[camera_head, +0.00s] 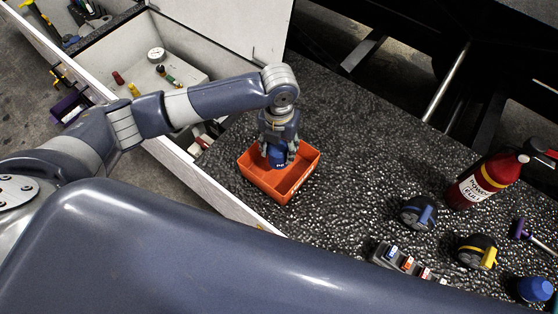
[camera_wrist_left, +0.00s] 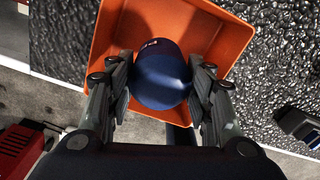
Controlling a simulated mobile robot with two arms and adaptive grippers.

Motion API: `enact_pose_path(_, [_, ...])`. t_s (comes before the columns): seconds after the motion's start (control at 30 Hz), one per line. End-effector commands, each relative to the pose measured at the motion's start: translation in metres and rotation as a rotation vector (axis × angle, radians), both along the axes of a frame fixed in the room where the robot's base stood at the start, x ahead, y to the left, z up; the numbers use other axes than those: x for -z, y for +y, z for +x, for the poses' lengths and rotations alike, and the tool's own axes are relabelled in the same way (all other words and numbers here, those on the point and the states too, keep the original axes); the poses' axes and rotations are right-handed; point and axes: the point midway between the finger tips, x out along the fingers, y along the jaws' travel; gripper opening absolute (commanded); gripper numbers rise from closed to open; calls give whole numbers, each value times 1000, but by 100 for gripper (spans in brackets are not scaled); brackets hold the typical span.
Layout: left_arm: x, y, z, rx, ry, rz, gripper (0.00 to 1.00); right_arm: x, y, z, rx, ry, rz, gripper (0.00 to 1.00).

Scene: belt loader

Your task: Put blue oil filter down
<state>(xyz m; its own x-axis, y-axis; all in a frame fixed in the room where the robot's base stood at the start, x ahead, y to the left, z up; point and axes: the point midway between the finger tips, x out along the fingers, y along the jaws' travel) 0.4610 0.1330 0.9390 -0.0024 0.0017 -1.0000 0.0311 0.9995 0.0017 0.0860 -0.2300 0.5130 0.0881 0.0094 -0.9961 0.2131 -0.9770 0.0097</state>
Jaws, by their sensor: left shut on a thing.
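My left gripper (camera_head: 277,152) is shut on the blue oil filter (camera_head: 278,160), inside the outline of an orange bin (camera_head: 263,185). In the left wrist view the filter (camera_wrist_left: 160,75) sits between the two fingers of the gripper (camera_wrist_left: 162,88), with the orange bin (camera_wrist_left: 110,35) around and behind it. The fingers touch both sides of the filter. I cannot tell whether the filter touches the bin's floor. My right gripper is not in view.
The bin stands on a dark speckled surface (camera_head: 350,150) beside a white ledge (camera_head: 225,190). A red bottle (camera_head: 480,182), a blue-clipped round item (camera_head: 418,213) and a yellow-clipped one (camera_head: 477,251) stand to the right. A white open compartment (camera_head: 115,50) lies at upper left.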

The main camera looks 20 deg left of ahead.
Motion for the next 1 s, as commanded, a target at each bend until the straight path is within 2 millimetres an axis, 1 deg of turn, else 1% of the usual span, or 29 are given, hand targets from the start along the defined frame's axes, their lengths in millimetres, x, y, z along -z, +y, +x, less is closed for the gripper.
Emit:
enact_pose_path(0.03, [7, 0, -1, -1, 3, -1, 10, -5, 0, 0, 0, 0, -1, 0])
enact_pose_path(0.1, [17, -1, 0, 0, 0, -1, 10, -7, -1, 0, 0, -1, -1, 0])
enact_pose_path(0.23, [28, -1, 0, -1, 0, -1, 10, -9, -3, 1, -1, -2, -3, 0])
enact_pose_path(0.4, [52, -1, 0, -2, 1, -1, 10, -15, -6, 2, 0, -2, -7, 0])
enact_pose_path(0.5, [61, -1, 0, -1, -1, -1, 10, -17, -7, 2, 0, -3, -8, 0])
enact_pose_path(0.9, [68, -1, 1, 0, -3, -1, 10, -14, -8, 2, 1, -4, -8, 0])
enact_pose_path(0.93, [68, 0, 0, 0, -2, -1, 50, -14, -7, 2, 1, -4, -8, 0])
enact_pose_path(0.97, [67, -1, 0, 0, -2, -1, 57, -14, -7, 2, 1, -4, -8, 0])
enact_pose_path(1.0, [67, -1, 0, 0, -2, -1, 66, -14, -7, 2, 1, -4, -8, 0])
